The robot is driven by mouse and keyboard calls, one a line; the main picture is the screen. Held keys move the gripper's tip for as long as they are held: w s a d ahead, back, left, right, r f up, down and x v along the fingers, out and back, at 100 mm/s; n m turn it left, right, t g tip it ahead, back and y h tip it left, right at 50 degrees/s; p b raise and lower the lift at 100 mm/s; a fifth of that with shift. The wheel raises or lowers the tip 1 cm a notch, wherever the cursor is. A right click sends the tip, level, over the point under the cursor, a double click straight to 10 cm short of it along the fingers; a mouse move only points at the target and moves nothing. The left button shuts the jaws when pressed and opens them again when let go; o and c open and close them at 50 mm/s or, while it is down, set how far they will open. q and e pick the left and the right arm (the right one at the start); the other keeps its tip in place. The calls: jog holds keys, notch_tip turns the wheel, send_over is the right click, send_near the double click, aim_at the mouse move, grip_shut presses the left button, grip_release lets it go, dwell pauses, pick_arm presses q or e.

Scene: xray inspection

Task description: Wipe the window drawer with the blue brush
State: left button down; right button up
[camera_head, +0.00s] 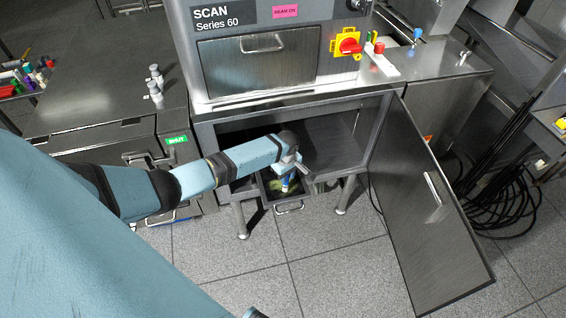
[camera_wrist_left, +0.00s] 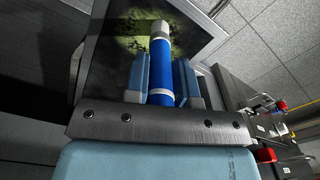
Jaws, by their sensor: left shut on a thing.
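My left gripper (camera_head: 288,172) reaches into the lower opening of the scanner cabinet. It is shut on the blue brush (camera_wrist_left: 161,70), whose blue handle with white bands sits between the fingers in the left wrist view (camera_wrist_left: 162,88). The brush also shows small in the head view (camera_head: 288,182). The window drawer (camera_head: 290,207) is pulled out below the opening, with its handle toward the front. Its dark pane with yellow-green, blotchy patches (camera_wrist_left: 112,45) lies beyond the brush. I cannot tell whether the brush touches the pane. My right gripper is not in view.
The cabinet door (camera_head: 430,220) stands wide open on the right, near the arm's working space. The closed upper drawer (camera_head: 258,62) and a red-yellow switch (camera_head: 346,44) are above. Black cables (camera_head: 505,170) lie at the far right. The tiled floor in front is clear.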

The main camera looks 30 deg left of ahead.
pick_arm(q)
jog(key=shift+w+d, duration=0.15)
jog(key=shift+d, duration=0.1)
jog(key=shift+w+d, duration=0.55)
jog(key=shift+w, duration=0.25)
jog(key=shift+w+d, duration=0.1)
jog(key=shift+w+d+b, duration=0.4)
jog(key=shift+w+d, duration=0.15)
jog(key=shift+w, duration=0.05)
dwell(0.3)
jog(key=shift+s+a+r+p, duration=0.1)
jog(key=shift+s+a+p, duration=0.35)
jog(key=shift+p, duration=0.25)
jog(key=shift+s+a, duration=0.2)
jog(key=shift+s, duration=0.1)
